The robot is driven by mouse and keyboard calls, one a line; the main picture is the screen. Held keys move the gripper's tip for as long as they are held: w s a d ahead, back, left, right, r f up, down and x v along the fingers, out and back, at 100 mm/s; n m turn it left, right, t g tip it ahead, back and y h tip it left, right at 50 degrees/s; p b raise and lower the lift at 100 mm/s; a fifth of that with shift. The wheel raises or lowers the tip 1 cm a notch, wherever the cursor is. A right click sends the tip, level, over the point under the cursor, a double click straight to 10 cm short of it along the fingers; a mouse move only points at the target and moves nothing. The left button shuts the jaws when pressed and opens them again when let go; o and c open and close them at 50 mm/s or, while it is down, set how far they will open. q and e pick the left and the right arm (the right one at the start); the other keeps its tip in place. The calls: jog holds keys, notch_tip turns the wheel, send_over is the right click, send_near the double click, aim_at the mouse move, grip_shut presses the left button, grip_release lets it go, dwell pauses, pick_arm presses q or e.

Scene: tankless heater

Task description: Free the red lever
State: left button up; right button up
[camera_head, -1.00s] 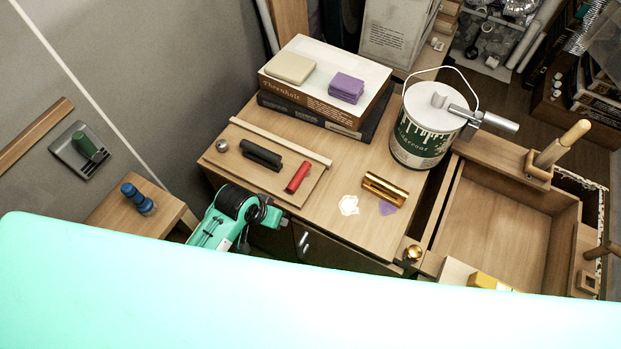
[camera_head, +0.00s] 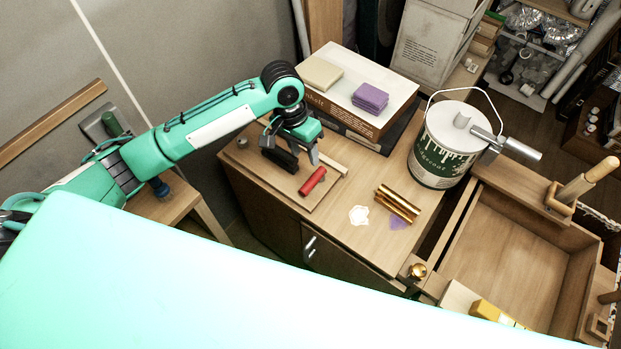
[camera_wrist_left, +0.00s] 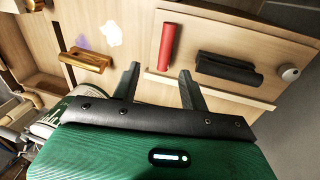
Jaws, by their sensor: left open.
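The red lever (camera_head: 312,181) lies on a wooden board (camera_head: 290,190) on the cabinet top, beside a black lever (camera_head: 280,158). My left gripper (camera_head: 290,152) is over the board, above and near the black lever, partly covering it in the head view. In the left wrist view the gripper (camera_wrist_left: 160,70) is open and empty. The red lever (camera_wrist_left: 166,46) shows beyond the fingertips, roughly in line with the gap between them. The black lever (camera_wrist_left: 228,68) lies to its right, with a round grey knob (camera_wrist_left: 289,72). My right gripper is not in view.
A gold bar (camera_head: 397,203) lies right of the board, near white and purple patches. Books (camera_head: 350,110) carrying two blocks stand behind. A paint can (camera_head: 446,150) stands to the right, beside an open wooden tray (camera_head: 510,262). The cabinet's front area is clear.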

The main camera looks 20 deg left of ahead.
aim_at(310, 181)
pick_arm(q)
jog(key=p+x, duration=0.1)
jog(key=x, duration=0.3)
jog(key=p+x, duration=0.1)
jog(key=x, duration=0.3)
jog(key=a+p+x, duration=0.1)
jog(key=x, duration=0.3)
jog(key=shift+w+f, duration=0.15)
jog(key=shift+f, duration=0.05)
grip_shut()
